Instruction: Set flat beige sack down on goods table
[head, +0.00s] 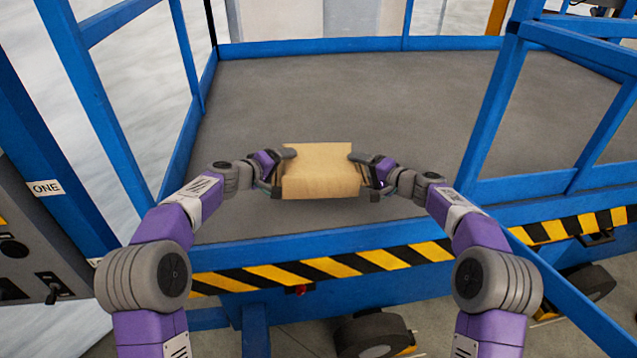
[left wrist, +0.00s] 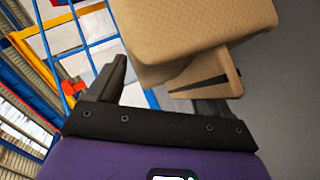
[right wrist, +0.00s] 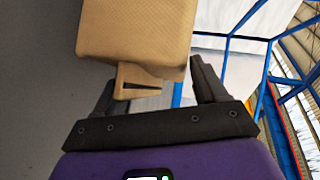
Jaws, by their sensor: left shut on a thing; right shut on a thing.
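The flat beige sack (head: 320,171) lies level between my two grippers, over the front middle of the goods table, a grey deck (head: 400,100) with blue edges. My left gripper (head: 281,173) is shut on the sack's left end. My right gripper (head: 364,174) is shut on its right end. In the left wrist view the sack (left wrist: 190,35) and its end flap show at the fingers. In the right wrist view the sack (right wrist: 135,35) shows likewise. The sack's underside is hidden in the head view, and I cannot tell whether it touches the deck.
Blue railings stand at the left (head: 110,110) and right (head: 490,120) of the deck. A black-and-yellow striped edge (head: 330,266) runs along its front. A grey control panel (head: 35,240) is at the far left. The deck behind the sack is clear.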

